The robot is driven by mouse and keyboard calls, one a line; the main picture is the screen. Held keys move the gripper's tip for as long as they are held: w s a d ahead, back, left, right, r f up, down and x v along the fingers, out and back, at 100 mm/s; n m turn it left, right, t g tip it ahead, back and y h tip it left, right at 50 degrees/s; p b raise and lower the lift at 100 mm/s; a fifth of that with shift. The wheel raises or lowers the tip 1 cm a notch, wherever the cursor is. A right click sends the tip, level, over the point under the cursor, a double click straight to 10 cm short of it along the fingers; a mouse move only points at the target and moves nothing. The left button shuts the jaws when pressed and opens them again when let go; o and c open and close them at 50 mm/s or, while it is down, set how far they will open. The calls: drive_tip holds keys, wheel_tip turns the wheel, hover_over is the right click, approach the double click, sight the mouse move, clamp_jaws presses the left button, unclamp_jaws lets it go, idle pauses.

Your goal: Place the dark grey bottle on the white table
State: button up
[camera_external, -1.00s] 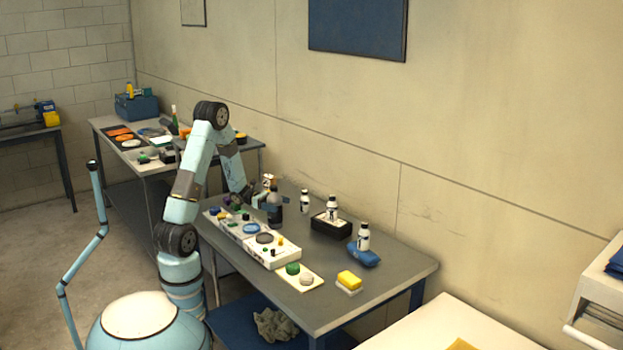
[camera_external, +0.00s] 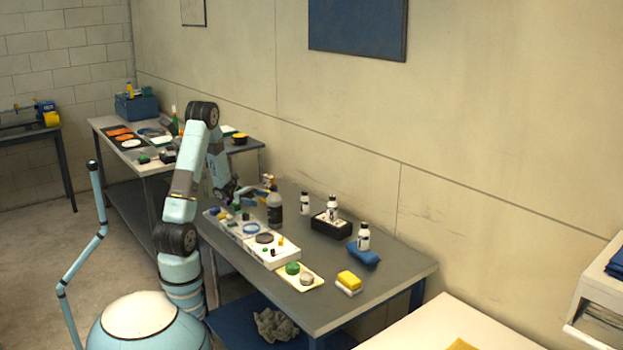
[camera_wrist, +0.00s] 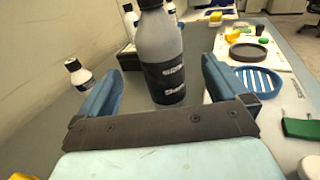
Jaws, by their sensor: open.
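The dark grey bottle (camera_external: 274,208) stands upright on the grey workbench (camera_external: 385,277), toward its back left. In the wrist view the bottle (camera_wrist: 160,50) has a black label, and its top is cut off by the picture edge. My gripper (camera_external: 249,192) is open and empty, just left of the bottle in the external view. In the wrist view its two blue fingers (camera_wrist: 160,78) are spread, with the bottle in the gap ahead of the palm and clear space on both sides. The white table (camera_external: 425,328) is at the bottom right, partly out of frame.
White trays (camera_external: 285,255) with pads and caps line the bench front. A yellow cloth (camera_external: 461,344) lies on the white table.

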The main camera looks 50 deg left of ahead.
drive_tip(key=shift+v, duration=0.85)
drive_tip(key=w+d+r, duration=0.1)
drive_tip(key=d+r, duration=0.3)
drive_tip(key=w+d+r, duration=0.1)
drive_tip(key=d+r, duration=0.1)
drive_tip(key=shift+w+d+r, duration=0.3)
drive_tip(key=shift+w, duration=0.05)
approach(281, 205)
drive_tip(key=x, duration=0.3)
drive_tip(key=shift+d+r, duration=0.1)
drive_tip(key=shift+d, duration=0.2)
drive_tip(key=shift+x, duration=2.55)
drive_tip(key=c, duration=1.5)
